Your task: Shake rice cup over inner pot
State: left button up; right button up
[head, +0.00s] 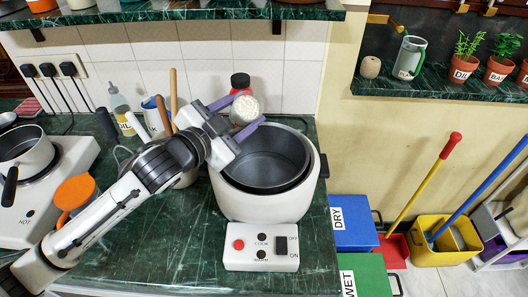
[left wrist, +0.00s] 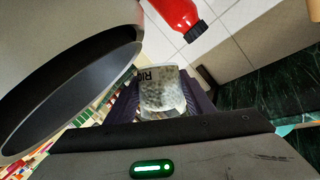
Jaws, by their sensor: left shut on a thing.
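The rice cup (head: 245,109) is a clear cup with white rice in it, held above the back left rim of the cooker. It also shows in the left wrist view (left wrist: 161,92), with part of a dark label. My left gripper (head: 237,119) is shut on the cup, its purple fingers on either side. The inner pot (head: 265,160) is dark grey and sits open in the white rice cooker (head: 265,205); its visible inside looks empty. The cup appears tilted in the left wrist view; I cannot tell how far. My right gripper is not in view.
A red bottle (head: 240,81) stands behind the cup near the wall. A utensil pot (head: 186,178) is partly hidden behind my left arm. A hot plate with a saucepan (head: 25,150) is at the left.

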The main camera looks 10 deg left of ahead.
aim_at(246, 98)
pick_arm(q)
jog(key=shift+s+d+f, duration=0.1)
jog(key=shift+r+m+b, duration=0.3)
jog(key=shift+b, duration=0.1)
jog(key=shift+s+d+r+m+t+b, duration=0.1)
jog(key=shift+d+r+m+t+b, duration=0.05)
jog(key=shift+r+m+t+b, duration=0.6)
jog(key=shift+r, duration=0.15)
jog(key=shift+r+m+b, duration=0.35)
jog(key=shift+m+b, duration=0.2)
jog(key=shift+b, duration=0.9)
jog(key=shift+r+m+t+b, duration=0.15)
jog(key=shift+m+t+b, duration=0.25)
jog(key=shift+b, duration=0.2)
jog(key=shift+s+r+m+b, duration=0.1)
jog(key=shift+r+m+b, duration=0.1)
jog(key=shift+m+b, duration=0.35)
jog(key=shift+d+r+t+b, duration=0.15)
jog(key=shift+t+b, duration=0.1)
jog(key=shift+b, duration=0.4)
